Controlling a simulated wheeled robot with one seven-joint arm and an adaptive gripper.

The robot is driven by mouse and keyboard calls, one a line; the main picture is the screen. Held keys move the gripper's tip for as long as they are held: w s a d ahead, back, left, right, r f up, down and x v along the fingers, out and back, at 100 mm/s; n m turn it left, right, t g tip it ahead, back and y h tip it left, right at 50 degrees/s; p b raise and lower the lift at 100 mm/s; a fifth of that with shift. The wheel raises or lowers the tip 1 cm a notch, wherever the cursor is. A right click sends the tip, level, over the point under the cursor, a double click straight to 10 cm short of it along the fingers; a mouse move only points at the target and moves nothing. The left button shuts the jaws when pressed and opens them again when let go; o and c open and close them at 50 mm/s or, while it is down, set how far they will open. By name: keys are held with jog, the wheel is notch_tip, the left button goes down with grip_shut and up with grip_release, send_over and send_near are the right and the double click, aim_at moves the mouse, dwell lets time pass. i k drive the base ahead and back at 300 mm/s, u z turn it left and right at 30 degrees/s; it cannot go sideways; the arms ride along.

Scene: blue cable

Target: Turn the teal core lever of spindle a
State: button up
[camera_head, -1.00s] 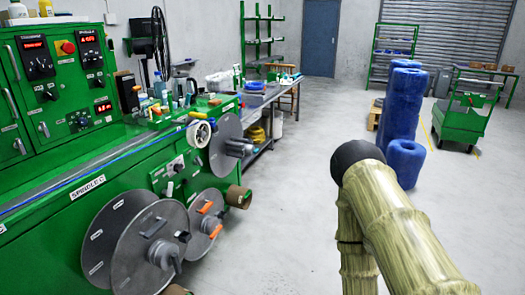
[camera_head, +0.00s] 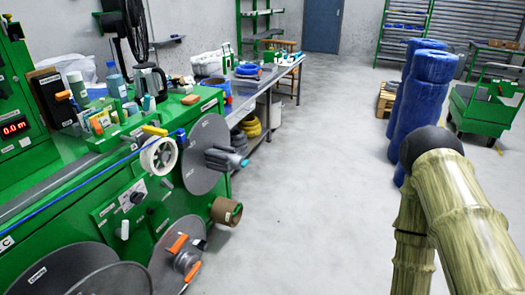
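On the right side of the green machine, a grey upper disc (camera_head: 205,135) carries a grey-teal handle-like part (camera_head: 228,160) that points right. It may be the teal core lever, but its label cannot be read. Below it, a lower disc (camera_head: 163,262) has an orange lever (camera_head: 177,243) and a second orange lever (camera_head: 192,271). My arm (camera_head: 465,220), pale and bamboo-like with a dark round joint, is at the right, well apart from the discs. My gripper is not in view.
The green machine (camera_head: 60,210) fills the left, with bottles and a kettle (camera_head: 150,80) on top. A brown cardboard core (camera_head: 226,211) sticks out near the discs. Blue rolls (camera_head: 425,90) and a green cart (camera_head: 485,108) stand back right. The middle floor is clear.

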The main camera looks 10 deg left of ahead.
aim_at(243, 164)
jog(key=u, duration=0.2)
jog(key=i, duration=1.35)
jog(key=u, duration=1.35)
jog(key=k, duration=0.6)
jog(key=z, duration=0.85)
jog(key=i, duration=0.5)
